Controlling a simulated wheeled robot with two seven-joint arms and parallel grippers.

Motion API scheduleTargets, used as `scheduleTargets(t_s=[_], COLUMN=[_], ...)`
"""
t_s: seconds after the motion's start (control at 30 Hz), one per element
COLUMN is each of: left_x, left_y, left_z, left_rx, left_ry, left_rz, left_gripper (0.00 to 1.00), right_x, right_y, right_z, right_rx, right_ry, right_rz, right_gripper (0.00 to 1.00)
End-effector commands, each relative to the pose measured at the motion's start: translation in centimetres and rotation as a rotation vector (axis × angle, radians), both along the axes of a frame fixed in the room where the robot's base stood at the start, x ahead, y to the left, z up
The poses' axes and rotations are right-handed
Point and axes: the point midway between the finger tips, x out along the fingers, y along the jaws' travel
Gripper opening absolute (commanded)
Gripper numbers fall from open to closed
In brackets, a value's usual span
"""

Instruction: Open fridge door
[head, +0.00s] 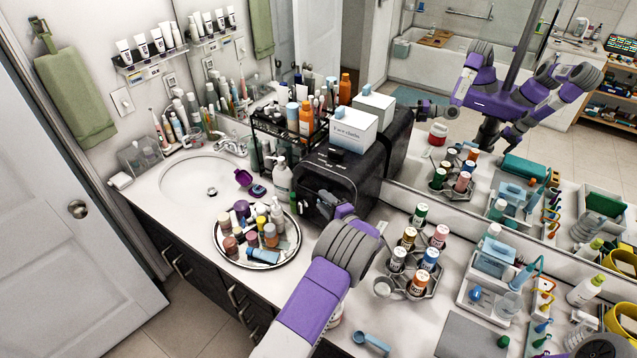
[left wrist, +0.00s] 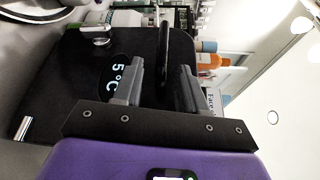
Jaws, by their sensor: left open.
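The fridge (head: 350,160) is a small black box on the counter, against the mirror. Its door front (left wrist: 75,75) fills much of the left wrist view, with a lit "5°C" display (left wrist: 120,80). The door looks shut. A dark bar-shaped handle (left wrist: 166,45) stands out from the door. My left gripper (left wrist: 161,68) is open in front of the door, its fingertips on either side of the handle's line; I cannot tell whether they touch it. In the head view the left gripper (head: 325,206) is at the fridge front, partly hidden by its own wrist.
A white box (head: 352,130) and a rack of bottles (head: 290,125) are on or beside the fridge. A round tray (head: 270,264) of bottles lies left of my arm. A bottle carousel (head: 420,292) stands to the right. The sink (head: 190,185) is farther left.

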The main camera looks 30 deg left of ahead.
Motion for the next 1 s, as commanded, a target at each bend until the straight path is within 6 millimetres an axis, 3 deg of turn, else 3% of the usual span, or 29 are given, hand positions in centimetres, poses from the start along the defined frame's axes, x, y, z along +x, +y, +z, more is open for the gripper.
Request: scheduleTargets(t_s=[0.4,0.83,1.0], left_x=[2.6,3.1,3.1], left_y=[5.5,6.4,6.4], left_z=[-0.4,-0.6,-0.5], left_rx=[0.001,0.0,0.0], left_ry=[-0.001,0.001,0.001], left_rz=[0.003,0.002,0.002], left_gripper=[0.41,0.41,0.15], right_x=[0.0,0.0,0.0], right_y=[0.0,0.0,0.0], right_z=[1.3,1.4,1.4], right_rx=[0.0,0.0,0.0], right_ry=[0.001,0.001,0.001], right_rz=[0.0,0.0,0.0], right_gripper=[0.85,0.85,0.85])
